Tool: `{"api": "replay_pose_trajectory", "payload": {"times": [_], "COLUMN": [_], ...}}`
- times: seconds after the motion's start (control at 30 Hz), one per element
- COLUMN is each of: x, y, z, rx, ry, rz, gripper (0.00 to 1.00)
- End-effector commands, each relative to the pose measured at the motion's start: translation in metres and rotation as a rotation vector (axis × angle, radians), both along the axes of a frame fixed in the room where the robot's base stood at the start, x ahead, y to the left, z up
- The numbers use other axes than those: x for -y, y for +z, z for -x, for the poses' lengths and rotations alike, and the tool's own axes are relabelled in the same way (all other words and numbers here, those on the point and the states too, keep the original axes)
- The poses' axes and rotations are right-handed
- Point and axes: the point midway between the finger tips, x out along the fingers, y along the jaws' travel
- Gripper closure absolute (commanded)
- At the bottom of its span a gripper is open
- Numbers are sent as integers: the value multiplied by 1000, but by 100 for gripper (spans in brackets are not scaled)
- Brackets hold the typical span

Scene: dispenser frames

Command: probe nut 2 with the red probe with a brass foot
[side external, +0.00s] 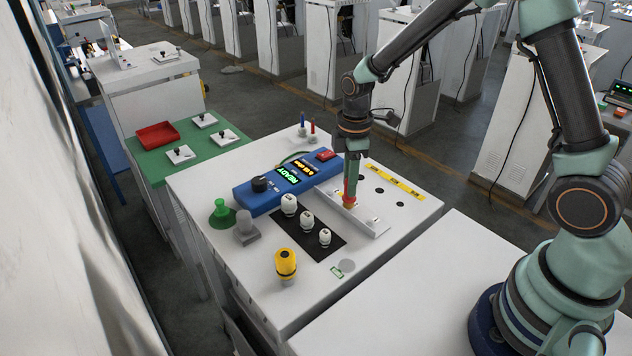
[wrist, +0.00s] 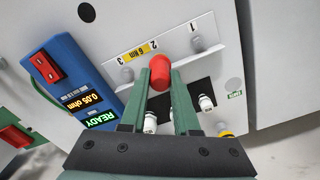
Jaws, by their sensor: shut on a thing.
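My gripper (side external: 352,178) is shut on the red probe (side external: 349,197), held roughly upright over the middle of the pale nut plate (side external: 368,229). In the wrist view the round red top of the probe (wrist: 160,66) shows between the two fingers. The plate edge carries the numbers 1, 2 and 3. Nut 1 (wrist: 197,43) and nut 3 (wrist: 127,74) are visible at the sides. Nut 2 is hidden behind the probe, beside its number 2 (wrist: 153,43). The brass foot is hidden, so I cannot tell whether it touches the nut.
The blue meter (side external: 284,181) shows a green READY and an orange 0.05 ohm. White knobbed pieces (side external: 307,219) stand on a black mat, with a yellow-topped piece (side external: 286,263) in front. A green knob (side external: 221,213) and grey block (side external: 246,230) are at left.

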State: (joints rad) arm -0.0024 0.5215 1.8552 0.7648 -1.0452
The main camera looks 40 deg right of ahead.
Motion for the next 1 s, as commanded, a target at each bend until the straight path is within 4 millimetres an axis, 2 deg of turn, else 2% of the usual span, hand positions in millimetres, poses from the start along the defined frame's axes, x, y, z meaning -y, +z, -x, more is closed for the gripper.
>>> {"api": "replay_pose_trajectory", "payload": {"times": [0.33, 1.0], "x": [0, 0], "y": [3, 58], "z": [-1, -1], "rx": [2, 2], "ry": [0, 0], "rz": [0, 0], "gripper": [100, 100]}}
